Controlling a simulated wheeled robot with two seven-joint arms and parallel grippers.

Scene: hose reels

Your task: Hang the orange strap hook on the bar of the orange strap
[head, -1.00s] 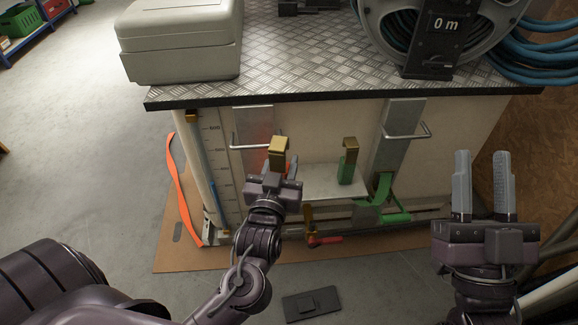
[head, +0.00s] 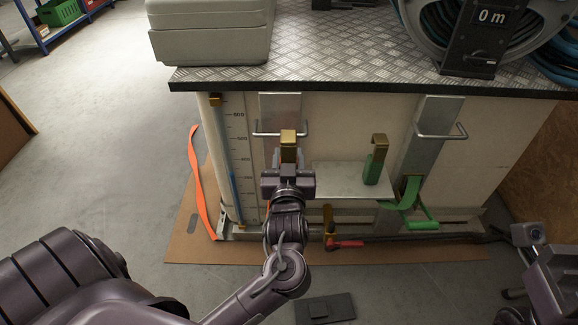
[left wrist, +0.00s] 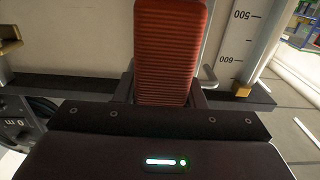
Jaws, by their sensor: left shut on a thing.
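The orange strap hook (head: 288,137) has a brass top. My left gripper (head: 288,162) is shut on its ribbed orange-red body, which stands between the jaws in the left wrist view (left wrist: 170,50). In the head view, the brass top overlaps the middle of the left metal bar (head: 262,134). I cannot tell whether it is over the bar or in front of it. The orange strap (head: 198,180) hangs loosely at the left of the cabinet. Part of my right arm shows at the lower right edge; its jaws are out of view.
A green strap hook (head: 376,160) stands on a small shelf (head: 345,181), left of a second bar (head: 440,136). A green ratchet (head: 408,204) and a red-handled one (head: 345,243) sit lower. The worktop edge (head: 370,87) juts out above.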

